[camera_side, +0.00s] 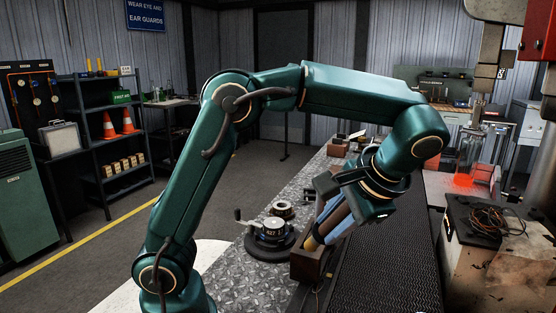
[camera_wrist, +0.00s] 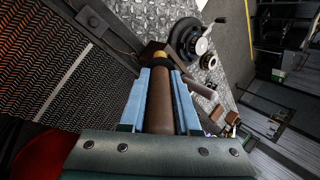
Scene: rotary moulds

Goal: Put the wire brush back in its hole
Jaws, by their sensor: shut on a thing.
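The wire brush shows in the wrist view as a brown handle (camera_wrist: 160,105) lying between my blue fingers. My gripper (camera_wrist: 161,78) is shut on this handle. A dark band and a yellowish part show at the brush's far end. In the side view my gripper (camera_side: 332,224) is tilted down to the left, low over a brown wooden block (camera_side: 306,267). The block also shows in the wrist view (camera_wrist: 150,48). The yellowish end of the brush (camera_side: 311,243) is at the block's top. Its hole is hidden, so I cannot tell how deep the end sits.
A round dark device with a dial and crank (camera_side: 270,235) stands close left of the block on the metal plate table. A ring-shaped part (camera_side: 283,210) lies behind it. A dark ribbed belt (camera_side: 385,255) runs to the right. A brown cylindrical piece (camera_wrist: 203,91) shows beside my fingers.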

